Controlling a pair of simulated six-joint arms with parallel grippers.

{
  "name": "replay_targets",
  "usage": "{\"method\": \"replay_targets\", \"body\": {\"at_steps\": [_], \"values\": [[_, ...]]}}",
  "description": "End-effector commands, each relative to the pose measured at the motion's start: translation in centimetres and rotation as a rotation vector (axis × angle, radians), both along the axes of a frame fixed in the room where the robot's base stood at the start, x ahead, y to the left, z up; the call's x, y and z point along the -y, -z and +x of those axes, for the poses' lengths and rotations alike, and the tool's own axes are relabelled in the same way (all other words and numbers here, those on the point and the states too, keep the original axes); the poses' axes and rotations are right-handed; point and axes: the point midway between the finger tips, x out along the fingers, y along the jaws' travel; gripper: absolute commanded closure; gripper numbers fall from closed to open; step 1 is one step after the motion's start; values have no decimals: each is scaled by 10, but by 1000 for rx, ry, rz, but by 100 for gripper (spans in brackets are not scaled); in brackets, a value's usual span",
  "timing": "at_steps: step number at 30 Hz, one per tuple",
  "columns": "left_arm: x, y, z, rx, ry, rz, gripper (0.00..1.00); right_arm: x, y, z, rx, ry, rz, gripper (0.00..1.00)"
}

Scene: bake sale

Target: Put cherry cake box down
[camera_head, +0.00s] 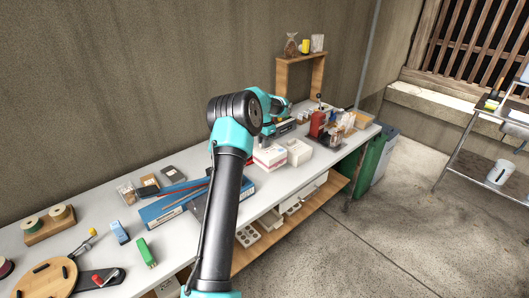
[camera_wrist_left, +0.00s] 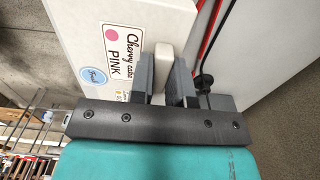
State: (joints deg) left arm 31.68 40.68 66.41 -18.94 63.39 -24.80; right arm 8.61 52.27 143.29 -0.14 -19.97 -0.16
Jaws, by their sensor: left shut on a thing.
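The cherry cake box (camera_wrist_left: 85,30) is white, with a "Cherry cake PINK" label and a round blue sticker, and fills the upper left of the left wrist view. My left gripper (camera_wrist_left: 162,75) has a pale narrow part, apparently of this box, between its two grey fingers. In the head view my left gripper (camera_head: 281,127) is over the far part of the white table (camera_head: 190,157), close to two white boxes. I cannot tell which of these is the cherry cake box. My right gripper is not in view.
One white box (camera_head: 269,156) has red print; a plain white box (camera_head: 299,151) stands beside it. A red device (camera_head: 318,124) and jars stand to their right. A blue flat box (camera_head: 165,207) lies nearer. A wooden frame (camera_head: 318,75) stands behind.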

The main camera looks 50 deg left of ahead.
Motion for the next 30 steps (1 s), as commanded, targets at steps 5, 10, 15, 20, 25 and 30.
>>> {"method": "replay_targets", "body": {"at_steps": [5, 10, 15, 20, 25, 30], "values": [[0, 5, 0, 0, 0, 0, 100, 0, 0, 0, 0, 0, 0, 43], [0, 29, 0, -2, 0, -1, 100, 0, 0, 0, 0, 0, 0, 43], [0, 48, 0, -1, 0, 0, 100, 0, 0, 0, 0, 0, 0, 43], [0, 50, 0, 0, 0, 1, 100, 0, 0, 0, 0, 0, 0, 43], [0, 50, 0, 0, 0, 0, 100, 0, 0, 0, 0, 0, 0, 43], [0, 53, 0, 0, 0, 0, 77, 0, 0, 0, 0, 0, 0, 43]]}}
